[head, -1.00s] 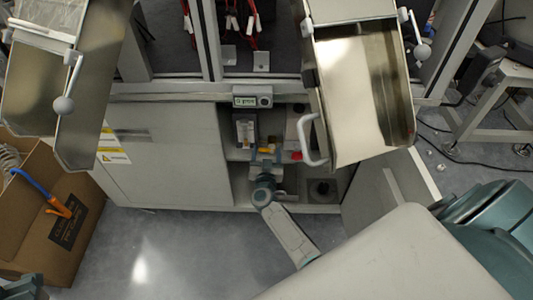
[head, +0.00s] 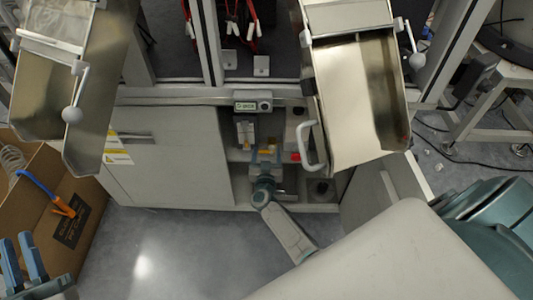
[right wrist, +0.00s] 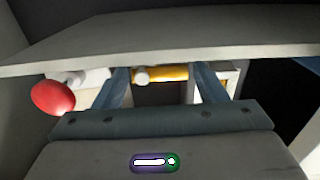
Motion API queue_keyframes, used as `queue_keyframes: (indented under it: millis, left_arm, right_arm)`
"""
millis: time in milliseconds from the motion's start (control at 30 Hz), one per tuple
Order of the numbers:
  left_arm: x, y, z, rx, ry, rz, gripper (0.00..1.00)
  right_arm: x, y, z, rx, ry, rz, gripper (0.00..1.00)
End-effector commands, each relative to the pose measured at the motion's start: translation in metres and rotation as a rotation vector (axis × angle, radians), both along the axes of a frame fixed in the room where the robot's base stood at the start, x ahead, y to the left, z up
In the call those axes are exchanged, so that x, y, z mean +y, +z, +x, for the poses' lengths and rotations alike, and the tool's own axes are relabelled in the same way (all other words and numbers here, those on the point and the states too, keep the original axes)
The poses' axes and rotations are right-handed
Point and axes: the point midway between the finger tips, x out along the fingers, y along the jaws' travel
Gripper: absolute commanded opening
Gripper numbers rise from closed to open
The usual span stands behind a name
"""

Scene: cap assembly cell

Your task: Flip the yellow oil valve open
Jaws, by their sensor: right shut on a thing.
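The yellow oil valve (right wrist: 168,74) shows in the right wrist view as a yellow bar with a pale round knob at its left end, between my fingers. In the head view only a small yellow bit (head: 266,152) shows inside the open cabinet bay. My right gripper (head: 266,156) reaches into the bay and is shut on the valve, one finger at each side; the exact contact is hard to see. It also shows in the right wrist view (right wrist: 162,86). My left gripper (head: 24,258) is open and empty at the lower left, over the cardboard box.
A red knob (right wrist: 53,98) is left of my right fingers, and a pale panel edge (right wrist: 160,38) runs across above them. A metal chute (head: 355,100) with a white handle (head: 311,146) overhangs the bay's right side. A cardboard box (head: 35,205) stands at left.

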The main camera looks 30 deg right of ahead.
Motion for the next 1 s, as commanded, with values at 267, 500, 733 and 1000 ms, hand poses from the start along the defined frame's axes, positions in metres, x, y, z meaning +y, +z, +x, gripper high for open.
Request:
queue_keyframes:
  millis: [267,500,733,1000]
  left_arm:
    - [0.000,0.000,0.000,0.001,0.000,0.000,0.18]
    - [0.000,0.000,0.000,0.001,0.000,0.000,0.18]
    - [0.000,-0.006,0.002,0.046,-0.001,-0.003,0.18]
    - [-0.001,-0.056,0.005,0.331,-0.008,-0.021,0.18]
  right_arm:
    - [0.000,-0.001,-0.001,0.003,0.000,-0.003,0.42]
    - [0.000,-0.001,0.000,0.002,0.000,-0.002,0.73]
    - [0.005,0.000,-0.008,0.003,0.000,-0.001,0.73]
    - [0.027,0.000,-0.046,0.004,0.000,0.000,0.73]
